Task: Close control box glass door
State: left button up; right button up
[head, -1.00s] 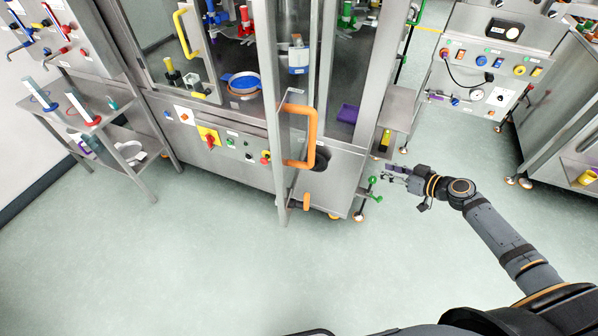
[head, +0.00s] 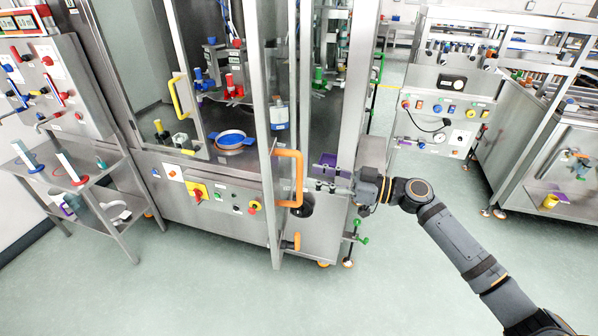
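A glass door in a metal frame, with a large orange handle (head: 298,178), stands swung out from the front of the steel machine (head: 180,215) in the head view. It looks open, its edge pointing toward me. My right gripper (head: 314,178) is just right of the orange handle, in front of the machine. Its fingers look spread apart and empty. I cannot tell whether they touch the handle or door. My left gripper is out of view.
A small orange handle (head: 291,242) sits low on the machine. A purple bin (head: 330,162) lies behind my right gripper. Green-knobbed fittings (head: 361,239) stick out at the lower right corner. A side shelf (head: 78,186) stands at left. The floor in front is clear.

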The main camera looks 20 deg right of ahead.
jog(key=p+x, duration=0.2)
jog(key=x, duration=0.3)
jog(key=shift+w+a+p, duration=0.2)
jog(key=shift+w+p, duration=0.1)
jog(key=shift+p, duration=0.05)
jog(key=shift+d+f, duration=0.1)
jog(key=shift+c, duration=0.3)
grip_shut()
